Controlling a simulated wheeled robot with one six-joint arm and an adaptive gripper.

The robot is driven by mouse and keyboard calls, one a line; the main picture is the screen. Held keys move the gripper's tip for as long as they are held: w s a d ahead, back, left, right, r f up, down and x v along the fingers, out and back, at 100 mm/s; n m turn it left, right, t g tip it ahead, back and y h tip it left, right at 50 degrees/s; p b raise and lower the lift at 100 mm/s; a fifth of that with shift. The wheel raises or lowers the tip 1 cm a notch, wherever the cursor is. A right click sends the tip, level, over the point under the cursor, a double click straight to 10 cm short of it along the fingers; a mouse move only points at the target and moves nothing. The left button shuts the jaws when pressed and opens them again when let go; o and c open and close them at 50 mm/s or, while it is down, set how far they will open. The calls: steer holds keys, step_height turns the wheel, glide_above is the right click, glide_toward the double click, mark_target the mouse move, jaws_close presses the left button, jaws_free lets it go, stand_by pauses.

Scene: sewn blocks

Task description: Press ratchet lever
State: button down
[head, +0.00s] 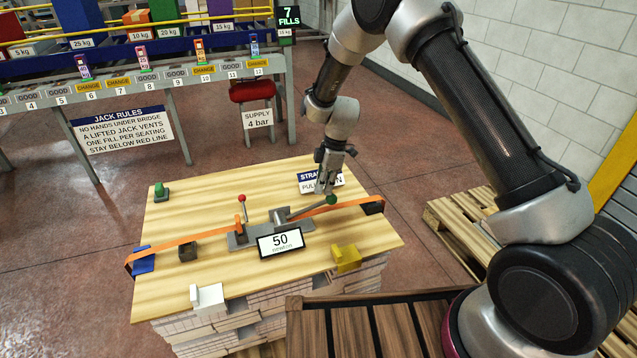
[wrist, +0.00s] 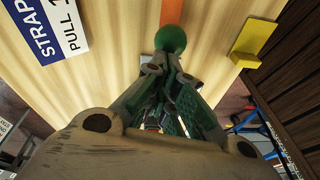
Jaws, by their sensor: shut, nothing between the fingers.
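The ratchet lever (head: 308,210) is a grey bar with a green ball knob (head: 331,199) at its end. It slants up to the right from the grey ratchet body (head: 277,222) on the wooden board. My gripper (head: 327,188) points down and is shut and empty, right by the green knob. In the wrist view my fingertips (wrist: 168,62) are just below the green knob (wrist: 171,38) in the picture; I cannot tell whether they touch it. A display (head: 280,242) in front of the ratchet reads 50 newton.
An orange strap (head: 190,239) runs across the wooden top (head: 170,285). A red-knobbed upright lever (head: 242,198) stands left of the ratchet. A green button (head: 160,190), dark block (head: 188,251), white bracket (head: 208,297) and yellow bracket (head: 346,258) sit around. A strap sign (head: 308,183) lies behind my gripper.

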steer(key=shift+d+f, duration=0.3)
steer(key=shift+f, duration=0.25)
steer(key=w+v, duration=0.1)
steer(key=v, duration=1.1)
steer(key=shift+s, duration=0.1)
stand_by(1.7)
